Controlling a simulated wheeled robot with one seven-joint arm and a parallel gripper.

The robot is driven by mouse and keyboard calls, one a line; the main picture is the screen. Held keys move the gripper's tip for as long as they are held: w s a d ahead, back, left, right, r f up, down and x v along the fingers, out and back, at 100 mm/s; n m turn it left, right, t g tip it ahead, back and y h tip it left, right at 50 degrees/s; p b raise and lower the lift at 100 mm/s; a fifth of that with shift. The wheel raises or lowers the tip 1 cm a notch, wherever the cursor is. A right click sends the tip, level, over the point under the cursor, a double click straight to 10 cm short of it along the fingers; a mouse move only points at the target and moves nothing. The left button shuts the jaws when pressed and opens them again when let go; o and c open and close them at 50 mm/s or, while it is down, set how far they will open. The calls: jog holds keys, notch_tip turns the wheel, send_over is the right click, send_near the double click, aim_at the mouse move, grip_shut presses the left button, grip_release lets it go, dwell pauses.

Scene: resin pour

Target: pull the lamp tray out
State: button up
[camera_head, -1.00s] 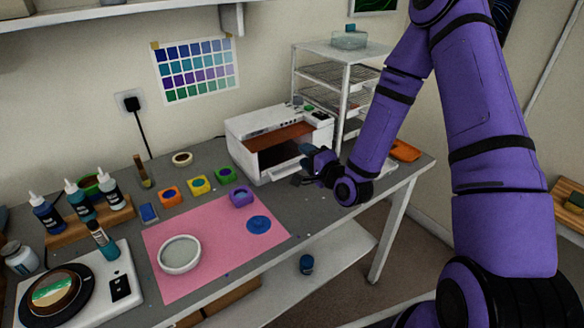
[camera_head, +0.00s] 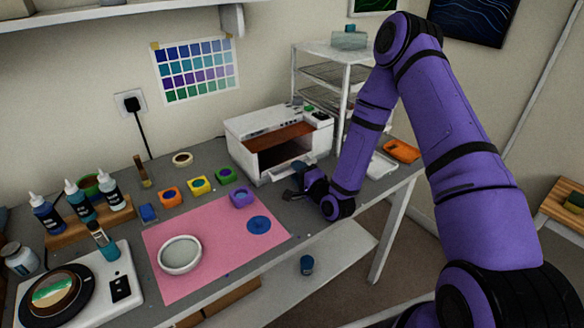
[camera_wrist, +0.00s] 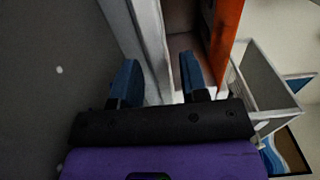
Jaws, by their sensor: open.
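The lamp (camera_head: 262,122) is a white box with an amber window and an open dark front, at the back of the table. Its tray shows as a low white lip (camera_head: 274,177) along the bottom of the opening. My gripper (camera_head: 293,182) is open and empty just in front of the lamp's lower right front. In the wrist view my two dark blue fingers (camera_wrist: 160,70) point toward the lamp, with a white edge running between them. The amber window (camera_wrist: 226,35) lies to the right there. I cannot tell whether the fingers touch the tray.
A pink mat (camera_head: 215,262) with a white round dish (camera_head: 180,255) lies in front. Small coloured pots, including a purple one (camera_head: 242,198), stand near the lamp. A white wire rack (camera_head: 340,55) stands behind. An orange object (camera_head: 402,151) lies right of my arm.

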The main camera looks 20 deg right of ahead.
jog(key=shift+x, duration=1.65)
